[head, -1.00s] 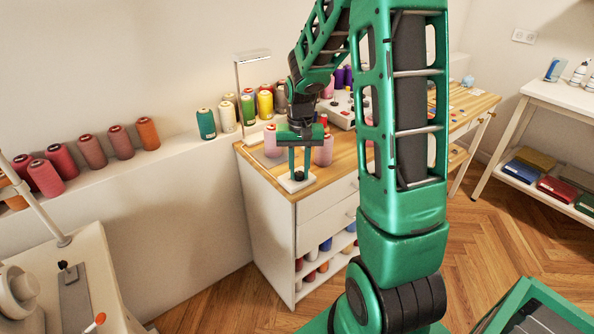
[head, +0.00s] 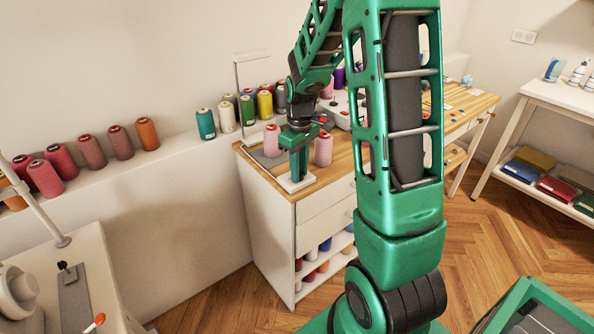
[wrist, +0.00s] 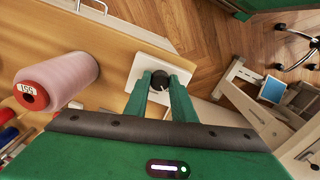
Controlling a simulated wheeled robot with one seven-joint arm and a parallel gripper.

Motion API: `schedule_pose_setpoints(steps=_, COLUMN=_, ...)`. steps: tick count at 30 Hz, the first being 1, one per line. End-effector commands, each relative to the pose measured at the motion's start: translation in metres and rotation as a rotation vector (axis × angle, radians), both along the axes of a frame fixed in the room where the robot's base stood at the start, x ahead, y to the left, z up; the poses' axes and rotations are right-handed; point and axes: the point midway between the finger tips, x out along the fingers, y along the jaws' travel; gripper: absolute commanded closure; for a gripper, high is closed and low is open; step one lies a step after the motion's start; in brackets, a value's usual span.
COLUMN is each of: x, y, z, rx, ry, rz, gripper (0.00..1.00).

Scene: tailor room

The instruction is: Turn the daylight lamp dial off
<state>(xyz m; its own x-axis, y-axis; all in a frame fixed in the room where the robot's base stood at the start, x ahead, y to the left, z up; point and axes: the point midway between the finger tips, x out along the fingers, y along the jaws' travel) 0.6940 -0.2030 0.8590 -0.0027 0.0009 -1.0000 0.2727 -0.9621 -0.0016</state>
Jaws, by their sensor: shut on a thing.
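The lamp dial (wrist: 160,80) is a small black knob with a light pointer mark, on a white base plate (wrist: 141,66). In the head view the plate (head: 285,184) lies at the front corner of the wooden cabinet top, and my fingers hide the dial. My gripper (wrist: 160,86) points down with one green finger on each side of the knob, shut on it. It also shows in the head view (head: 298,176). The daylight lamp (head: 236,80), a thin pale post with a flat head, stands at the back of the cabinet and looks unlit.
Pink thread cones (head: 323,150) stand close beside my gripper; one cone (wrist: 60,80) is at the left in the wrist view. More cones (head: 205,123) line the wall ledge. The floor (head: 500,240) to the right is open.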

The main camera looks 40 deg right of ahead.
Motion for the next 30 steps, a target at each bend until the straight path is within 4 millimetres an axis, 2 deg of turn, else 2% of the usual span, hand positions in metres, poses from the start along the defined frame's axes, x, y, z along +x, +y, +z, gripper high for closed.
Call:
schedule_pose_setpoints(steps=1, x=0.0047, y=-0.0011, z=0.0027, rx=-0.004, ry=-0.013, rz=0.024, gripper=0.99)
schedule_pose_setpoints(steps=10, x=0.0049, y=-0.0015, z=0.0029, rx=-0.004, ry=-0.013, rz=0.117, gripper=0.99)
schedule_pose_setpoints(steps=25, x=0.0051, y=-0.0019, z=0.0031, rx=-0.005, ry=-0.014, rz=0.13, gripper=0.99)
schedule_pose_setpoints(steps=26, x=0.005, y=-0.0019, z=0.0031, rx=-0.005, ry=-0.014, rz=0.13, gripper=0.7)
schedule_pose_setpoints(steps=27, x=0.0049, y=-0.0018, z=0.003, rx=-0.005, ry=-0.013, rz=0.13, gripper=0.6)
schedule_pose_setpoints(steps=30, x=0.0035, y=-0.0014, z=0.0022, rx=-0.003, ry=-0.009, rz=0.13, gripper=0.58)
